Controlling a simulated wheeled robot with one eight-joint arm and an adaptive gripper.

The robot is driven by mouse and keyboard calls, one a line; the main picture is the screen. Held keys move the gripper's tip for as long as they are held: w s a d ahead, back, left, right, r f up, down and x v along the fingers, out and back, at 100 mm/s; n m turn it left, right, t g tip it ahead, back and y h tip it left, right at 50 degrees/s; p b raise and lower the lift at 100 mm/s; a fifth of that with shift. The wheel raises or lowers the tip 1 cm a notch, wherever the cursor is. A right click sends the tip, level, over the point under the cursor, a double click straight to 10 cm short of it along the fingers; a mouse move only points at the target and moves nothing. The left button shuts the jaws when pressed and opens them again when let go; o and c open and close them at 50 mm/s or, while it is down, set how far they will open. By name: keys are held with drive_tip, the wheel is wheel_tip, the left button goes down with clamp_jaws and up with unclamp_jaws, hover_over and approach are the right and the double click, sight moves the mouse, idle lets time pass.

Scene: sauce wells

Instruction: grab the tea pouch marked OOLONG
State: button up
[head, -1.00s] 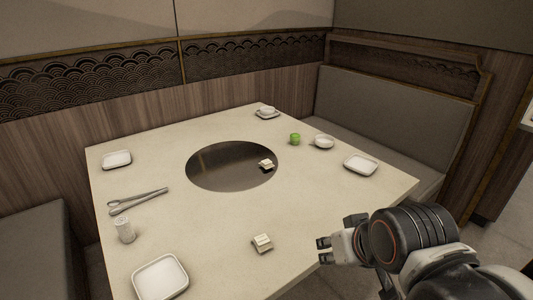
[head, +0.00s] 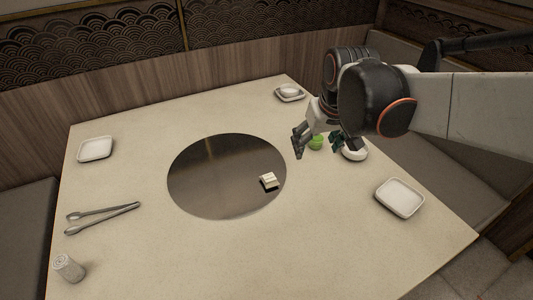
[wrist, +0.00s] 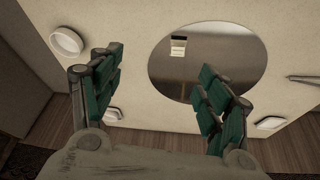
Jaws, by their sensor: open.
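A small pale pouch (head: 270,181) lies on the dark round plate (head: 205,190), near its right edge. The pouch also shows in the wrist view (wrist: 178,47), with a dark band across it; I cannot read any marking.
White dishes stand at the right (head: 400,197), back (head: 290,93) and left (head: 95,149). Tongs (head: 103,216) and a shaker (head: 69,268) are at the left. The table's front middle is clear.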

drive_tip(key=w+a+f+g+p, duration=0.1)
drive_tip(key=w+a+f, duration=0.2)
drive_tip(key=w, duration=0.4)
drive_tip(key=n+g, duration=0.3)
hover_over(269, 177)
wheel_tip(269, 177, down, 22)
drive_tip(key=shift+s+d+f, duration=0.1)
drive_tip(key=shift+s+f, duration=0.05)
drive_tip(key=shift+f+b, duration=1.1)
drive_tip(key=shift+f, duration=1.9)
drive_tip(key=c, duration=1.1)
